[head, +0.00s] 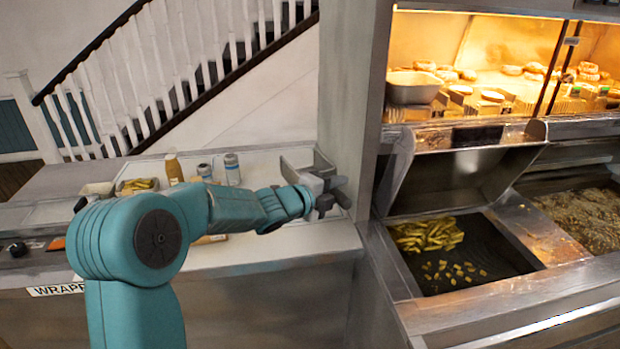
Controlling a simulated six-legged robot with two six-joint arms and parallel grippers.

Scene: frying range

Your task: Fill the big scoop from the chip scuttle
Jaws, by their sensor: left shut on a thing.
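The chip scuttle (490,248) is a dark, sunken metal bin at the right, under a raised metal lid. A heap of yellow chips (427,234) lies at its back left, with several loose chips on its floor. The big scoop (300,160) looks like a grey metal piece with upright sides, at the right end of the counter beside the pillar. My left gripper (328,192) is shut at the scoop, on what seems to be its handle. The fingers hide part of the grip. The scoop looks empty, but its inside is only partly visible. My right gripper is out of view.
A grey pillar (352,95) stands between the counter (285,240) and the scuttle. Bottles (232,168) and a small tray of chips (137,186) stand on the counter. A lit warming cabinet (480,45) is above the scuttle; a fryer (580,215) is at the right.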

